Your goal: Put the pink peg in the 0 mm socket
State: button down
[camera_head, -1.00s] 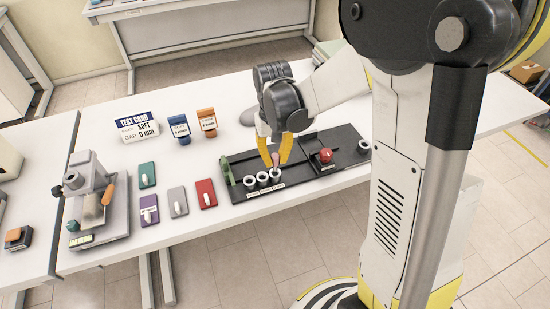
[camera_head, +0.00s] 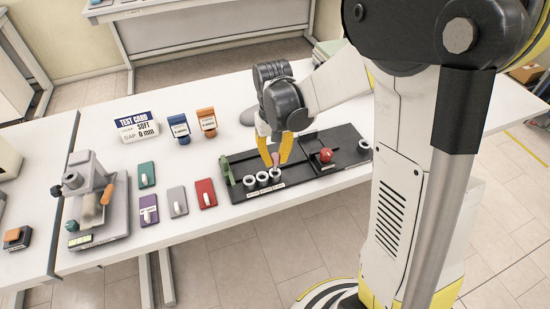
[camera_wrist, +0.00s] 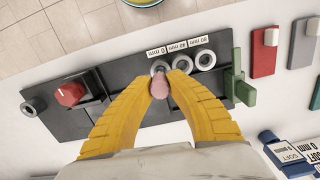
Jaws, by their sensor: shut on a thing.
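My gripper (camera_head: 274,153) has yellow fingers shut on the pink peg (camera_wrist: 159,88). The peg also shows between the fingertips in the head view (camera_head: 275,161). The 0 mm socket (camera_wrist: 158,66) is a pale ring beside the "0 mm" label, partly hidden by the peg and fingers. In the head view it is the rightmost of three close sockets (camera_head: 276,176), directly below the peg. The peg's lower end is at the socket's mouth; I cannot tell whether it has entered.
Two other sockets (camera_wrist: 182,63) (camera_wrist: 205,60) stand beside it on the black tray (camera_head: 312,172). A green bracket (camera_wrist: 239,82) is at one end of the tray, a red knob (camera_wrist: 70,94) toward the other.

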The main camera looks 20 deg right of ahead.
aim_at(275, 169)
jog(key=shift+f+b, duration=1.65)
jog(key=shift+f, duration=0.2)
jog(key=c, duration=1.4)
grip_release()
jog(key=shift+o, duration=0.2)
jog(key=r, duration=1.2)
jog(key=shift+w, duration=0.35)
jog(key=shift+s, duration=0.1)
jog(key=shift+s+r, duration=0.25)
jog(key=shift+s, duration=0.05)
jog(key=s+t+b, duration=0.1)
jog(key=s+t, duration=0.6)
jog(key=s, duration=0.5)
jog(key=shift+s+r+n+t+b, duration=0.35)
jog(key=shift+s+n+t, duration=0.05)
